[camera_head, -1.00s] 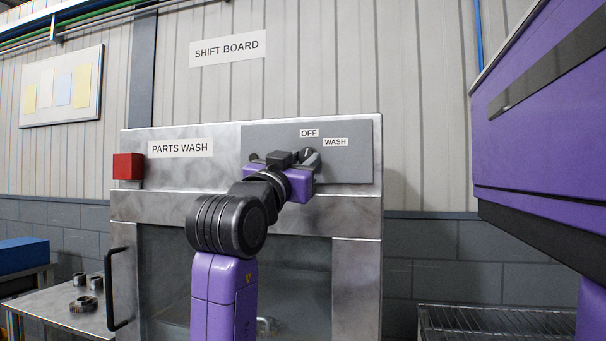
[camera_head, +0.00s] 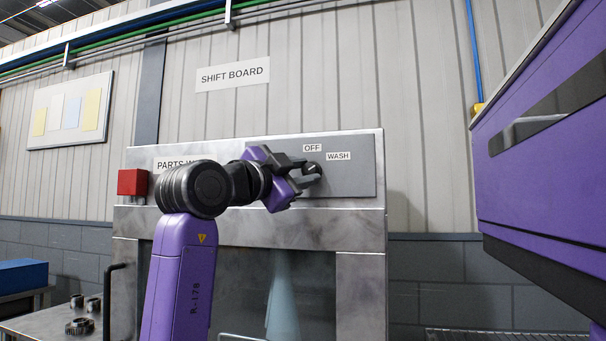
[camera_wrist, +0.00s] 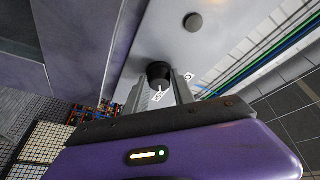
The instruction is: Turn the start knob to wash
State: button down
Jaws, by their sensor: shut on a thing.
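The dark start knob (camera_head: 312,167) sits on the grey control panel (camera_head: 350,184) of the parts washer. The OFF label (camera_head: 312,148) is just above the knob and the WASH label (camera_head: 339,156) is to its upper right. My gripper (camera_head: 314,173) reaches the knob from the left, its body tilted. In the wrist view the knob (camera_wrist: 158,72) is between the two fingers, which are shut on it. The knob's pointer is too small and covered to read.
A red box (camera_head: 132,182) is on the washer's left edge. The washer's door handle (camera_head: 117,300) is below it. A large purple housing (camera_head: 535,170) hangs at the right. A bench with metal rings (camera_head: 80,326) stands at the lower left.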

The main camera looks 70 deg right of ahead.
dwell(0.4)
jog(key=c, duration=1.1)
grip_release()
jog(key=shift+o, duration=0.2)
jog(key=v, duration=0.7)
jog(key=shift+a, duration=0.4)
jog(key=shift+w, duration=0.1)
